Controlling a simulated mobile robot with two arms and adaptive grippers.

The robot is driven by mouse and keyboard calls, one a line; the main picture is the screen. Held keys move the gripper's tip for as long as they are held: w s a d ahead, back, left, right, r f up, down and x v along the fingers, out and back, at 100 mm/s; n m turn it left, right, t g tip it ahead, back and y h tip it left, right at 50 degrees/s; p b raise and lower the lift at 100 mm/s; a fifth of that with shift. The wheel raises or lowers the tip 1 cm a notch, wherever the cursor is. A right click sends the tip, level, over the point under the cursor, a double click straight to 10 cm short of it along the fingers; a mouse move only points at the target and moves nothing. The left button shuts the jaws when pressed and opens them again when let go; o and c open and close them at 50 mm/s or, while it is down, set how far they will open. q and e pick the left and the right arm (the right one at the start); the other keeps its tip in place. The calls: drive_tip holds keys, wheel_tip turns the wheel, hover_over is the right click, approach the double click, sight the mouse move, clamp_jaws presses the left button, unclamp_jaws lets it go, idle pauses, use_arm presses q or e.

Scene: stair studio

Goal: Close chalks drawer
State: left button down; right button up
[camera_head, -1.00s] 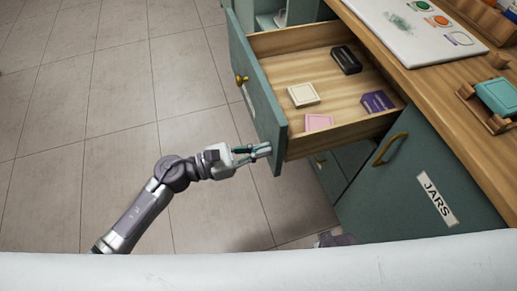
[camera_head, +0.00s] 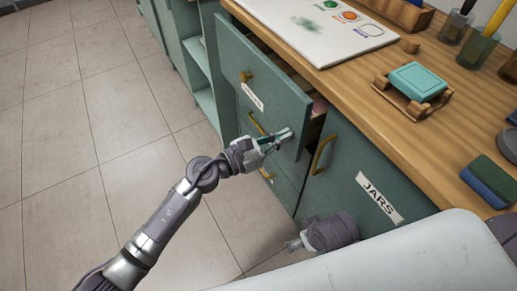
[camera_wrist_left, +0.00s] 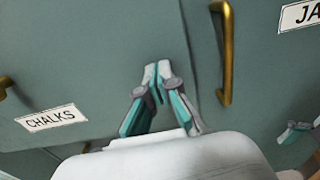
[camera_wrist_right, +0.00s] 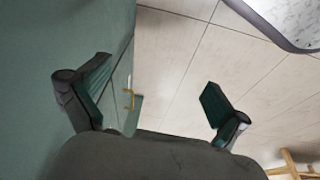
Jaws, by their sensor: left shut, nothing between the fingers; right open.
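The chalks drawer (camera_head: 262,84) has a green front with a brass knob and stands a little way out of the cabinet. A narrow gap at its right end shows a bit of something pink inside. Its CHALKS label (camera_wrist_left: 52,120) shows in the left wrist view. My left gripper (camera_head: 287,134) is shut and empty, at the right part of the drawer front; I cannot tell if it touches. It also shows in the left wrist view (camera_wrist_left: 157,68). My right gripper (camera_wrist_right: 150,90) is open and empty, low beside a green cabinet face; in the head view it is near the bottom (camera_head: 293,244).
The JARS door (camera_head: 350,185) with a brass handle (camera_head: 321,154) is right of the drawer. The wooden worktop (camera_head: 395,110) above holds a white board (camera_head: 310,28), a teal block on a wooden stand (camera_head: 418,82) and jars. Tiled floor at left is free.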

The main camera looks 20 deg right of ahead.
use_arm(q)
drive_tip(key=shift+r+b+x, duration=0.2)
drive_tip(key=shift+b+x, duration=0.45)
drive_tip(key=shift+x, duration=2.45)
use_arm(e)
drive_tip(key=v, duration=0.6)
drive_tip(key=shift+r, duration=0.2)
drive_tip(key=shift+w, duration=0.15)
